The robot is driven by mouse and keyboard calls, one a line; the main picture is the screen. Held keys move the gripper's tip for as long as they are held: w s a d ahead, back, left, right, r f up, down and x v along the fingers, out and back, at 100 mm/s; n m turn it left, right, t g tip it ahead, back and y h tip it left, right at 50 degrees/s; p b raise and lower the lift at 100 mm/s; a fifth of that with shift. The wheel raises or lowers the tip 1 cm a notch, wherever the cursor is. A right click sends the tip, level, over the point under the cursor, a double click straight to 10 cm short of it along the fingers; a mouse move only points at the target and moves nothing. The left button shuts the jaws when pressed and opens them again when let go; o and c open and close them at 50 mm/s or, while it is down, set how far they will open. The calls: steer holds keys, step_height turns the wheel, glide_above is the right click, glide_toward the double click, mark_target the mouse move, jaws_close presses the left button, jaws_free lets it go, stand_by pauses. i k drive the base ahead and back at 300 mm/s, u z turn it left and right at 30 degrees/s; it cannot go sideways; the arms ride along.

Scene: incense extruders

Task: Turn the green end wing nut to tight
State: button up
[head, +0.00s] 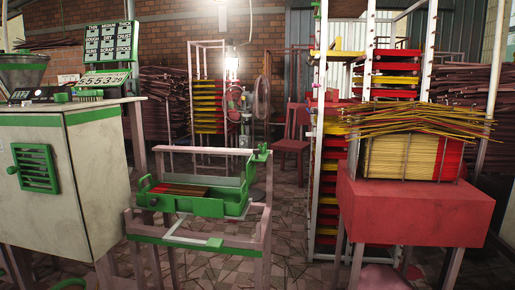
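A low pink-framed stand (264,222) with green rails is in the middle front of the head view. A small green fitting (262,152) sits at the right end of the stand's upper bar. It may be the green end wing nut, but it is too small to make out wings or how tight it is. Another green piece (145,184) is at the tray's left end. My gripper is not in view.
A pale cabinet (85,160) with a green vent, scale and hopper stands at left. A red table (415,205) with a wire basket of yellow sticks stands at right.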

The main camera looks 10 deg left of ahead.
mark_target(263, 150)
steer(key=u, duration=0.5)
steer(key=k, duration=1.15)
steer(key=u, duration=0.85)
steer(key=i, duration=1.8)
steer(key=z, duration=1.25)
steer(key=i, duration=0.6)
steer(key=z, duration=0.75)
